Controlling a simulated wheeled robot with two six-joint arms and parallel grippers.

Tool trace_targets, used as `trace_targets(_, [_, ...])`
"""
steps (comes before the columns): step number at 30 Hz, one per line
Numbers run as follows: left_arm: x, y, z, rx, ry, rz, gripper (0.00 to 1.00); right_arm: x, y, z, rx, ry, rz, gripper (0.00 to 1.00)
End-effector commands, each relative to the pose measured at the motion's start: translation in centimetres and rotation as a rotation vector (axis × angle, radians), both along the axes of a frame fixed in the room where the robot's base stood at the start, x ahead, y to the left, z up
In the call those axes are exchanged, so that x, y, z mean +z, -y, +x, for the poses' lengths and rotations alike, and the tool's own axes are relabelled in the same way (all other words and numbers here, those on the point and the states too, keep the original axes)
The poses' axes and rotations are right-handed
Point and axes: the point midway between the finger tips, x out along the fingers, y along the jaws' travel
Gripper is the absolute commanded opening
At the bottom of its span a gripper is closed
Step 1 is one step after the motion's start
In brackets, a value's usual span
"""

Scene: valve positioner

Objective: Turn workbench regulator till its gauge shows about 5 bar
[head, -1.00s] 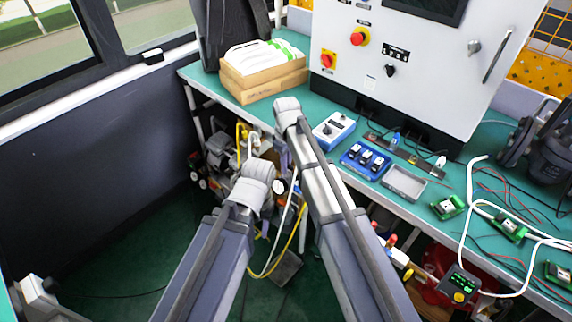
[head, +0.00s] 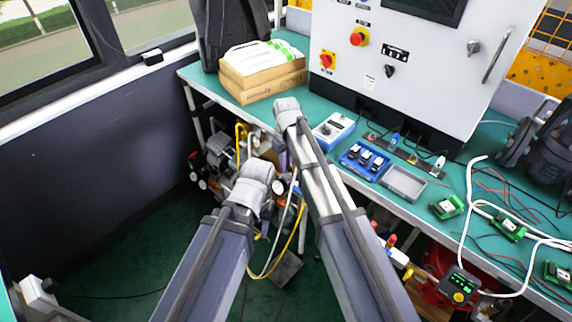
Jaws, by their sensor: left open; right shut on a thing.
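My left gripper (head: 258,172) is at the end of the lower arm, in front of the equipment under the bench. Its fingers are too hidden to show clearly; it is open. My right gripper (head: 287,106) is at the end of the other arm, higher, by the bench's front edge. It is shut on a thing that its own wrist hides. Small round gauges (head: 202,184) show on the equipment under the bench at left, too small to read. I cannot make out the regulator knob.
The green workbench (head: 222,95) carries a cardboard box (head: 262,86), a blue device (head: 333,128), a blue tray (head: 364,160), a grey tray (head: 403,183) and a white cabinet (head: 420,75). A yellow hose (head: 293,240) hangs behind my arms.

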Motion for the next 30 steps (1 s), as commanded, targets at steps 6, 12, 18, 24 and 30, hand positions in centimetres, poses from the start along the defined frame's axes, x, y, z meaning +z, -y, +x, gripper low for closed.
trace_targets(6, [0.0, 0.0, 0.0, 0.000, 0.000, 0.000, 0.50, 0.0, 0.0, 0.0, 0.001, 0.000, 0.000, 0.25])
trace_targets(12, [0.0, 0.0, 0.0, 0.000, 0.000, 0.000, 0.50, 0.0, 0.0, 0.0, 0.001, 0.000, 0.000, 0.42])
trace_targets(18, [0.0, 0.0, 0.0, 0.000, 0.000, 0.000, 0.50, 0.0, 0.0, 0.0, 0.001, 0.000, 0.000, 0.42])
trace_targets(24, [0.8, 0.0, 0.0, 0.000, 0.000, 0.000, 0.50, 0.8, 0.0, 0.0, 0.001, 0.000, 0.000, 0.42])
trace_targets(30, [2.8, 0.0, 0.0, 0.000, 0.000, 0.000, 0.50, 2.8, 0.0, 0.0, 0.001, 0.000, 0.000, 0.42])
